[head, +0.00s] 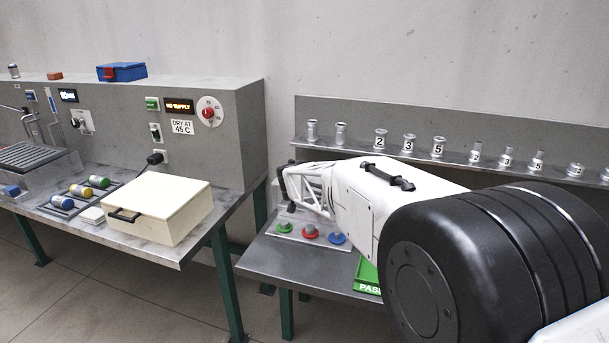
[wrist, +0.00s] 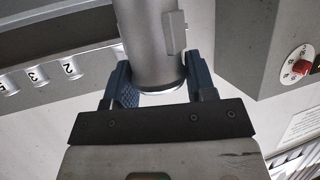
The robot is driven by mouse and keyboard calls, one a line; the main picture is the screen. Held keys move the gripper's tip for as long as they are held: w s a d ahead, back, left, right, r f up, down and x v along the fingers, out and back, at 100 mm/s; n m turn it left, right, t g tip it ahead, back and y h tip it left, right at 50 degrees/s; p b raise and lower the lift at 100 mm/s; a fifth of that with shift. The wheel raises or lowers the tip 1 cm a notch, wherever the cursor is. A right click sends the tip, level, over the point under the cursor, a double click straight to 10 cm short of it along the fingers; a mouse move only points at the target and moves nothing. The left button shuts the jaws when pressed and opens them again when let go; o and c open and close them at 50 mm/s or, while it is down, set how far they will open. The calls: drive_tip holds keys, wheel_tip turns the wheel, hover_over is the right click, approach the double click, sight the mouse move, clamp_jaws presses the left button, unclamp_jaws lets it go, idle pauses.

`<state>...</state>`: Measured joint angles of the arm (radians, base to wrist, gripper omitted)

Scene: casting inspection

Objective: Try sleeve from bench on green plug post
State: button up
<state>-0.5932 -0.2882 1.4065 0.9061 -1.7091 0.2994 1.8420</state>
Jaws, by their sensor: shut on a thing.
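My gripper (wrist: 160,82) is shut on a grey metal sleeve (wrist: 152,42), its two blue fingers on either side of it. The sleeve has a small raised block on its right side in the wrist view. In the head view my arm reaches left over the bench, and the held sleeve cannot be made out. The green plug post (head: 284,228) stands on a pale plate at the bench's left back, below and near my gripper. The lower end of the sleeve and any contact with the post cannot be seen.
A red post (head: 310,232) and a blue post (head: 337,238) stand right of the green one. A green tray (head: 367,276) marked PASS is partly behind my arm. Several sleeves stand on the back shelf (head: 365,151). A cream box (head: 157,210) sits on the left bench.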

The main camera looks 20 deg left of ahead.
drive_tip(key=shift+a+f+m+h, duration=0.15)
drive_tip(key=shift+a+f+h, duration=0.1)
drive_tip(key=shift+a, duration=0.25)
drive_tip(key=shift+a+f+m+h, duration=0.15)
drive_tip(key=shift+a+f, duration=0.05)
drive_tip(key=shift+a, duration=0.3)
drive_tip(key=a+f+m+h, duration=0.2)
drive_tip(key=a+f+h, duration=0.1)
drive_tip(key=f, duration=0.3)
drive_tip(key=shift+w+a+m+t, duration=0.2)
drive_tip(key=shift+a+m+t, duration=0.1)
drive_tip(key=shift+a, duration=0.35)
drive_tip(key=shift+f, duration=0.15)
drive_tip(key=shift+f, duration=2.25)
